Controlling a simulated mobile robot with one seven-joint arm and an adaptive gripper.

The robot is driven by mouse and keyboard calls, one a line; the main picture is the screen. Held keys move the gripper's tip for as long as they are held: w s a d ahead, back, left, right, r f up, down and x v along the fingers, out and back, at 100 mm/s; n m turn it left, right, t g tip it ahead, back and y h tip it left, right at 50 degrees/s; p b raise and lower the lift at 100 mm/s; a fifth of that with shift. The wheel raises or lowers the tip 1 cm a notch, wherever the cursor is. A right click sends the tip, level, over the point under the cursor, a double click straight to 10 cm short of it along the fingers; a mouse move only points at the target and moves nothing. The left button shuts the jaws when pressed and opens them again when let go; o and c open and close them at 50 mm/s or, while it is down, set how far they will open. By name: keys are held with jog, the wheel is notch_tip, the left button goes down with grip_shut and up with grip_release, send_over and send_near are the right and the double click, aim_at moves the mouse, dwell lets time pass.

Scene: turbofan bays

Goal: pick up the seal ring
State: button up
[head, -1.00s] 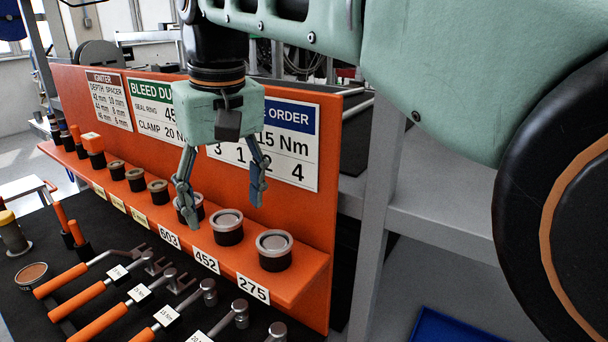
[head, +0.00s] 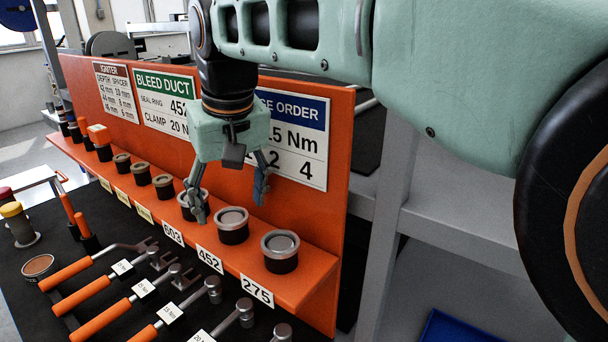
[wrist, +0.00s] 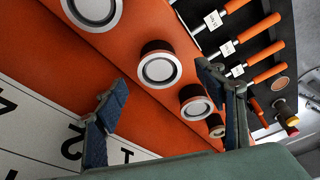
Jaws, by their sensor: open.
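Grey seal rings sit on black holders along the orange shelf. The front three stand behind tags 603, 452 and 275. The bleed duct sign (head: 164,101) reads seal ring 452. The 452 ring (head: 232,217) is in the middle of these three; in the wrist view it appears to be the ring between my fingers (wrist: 159,69). My gripper (head: 231,207) is open and empty, pointing down above the shelf near the 603 and 452 rings. In the wrist view its fingers (wrist: 162,78) are spread apart. One finger partly covers the 603 ring (head: 188,199).
The 275 ring (head: 280,243) stands to the right. Several smaller rings (head: 162,181) stand to the left. The orange back panel (head: 338,130) rises close behind my gripper. Orange-handled tools (head: 100,315) lie on the dark bench in front.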

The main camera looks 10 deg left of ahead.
jog(key=shift+w+a+f, duration=0.1)
jog(key=shift+w+f, duration=0.1)
jog(key=shift+f, duration=0.5)
jog(key=shift+c, duration=0.5)
jog(key=c, duration=1.2)
jog(key=shift+c, duration=0.2)
jog(key=shift+r, duration=0.2)
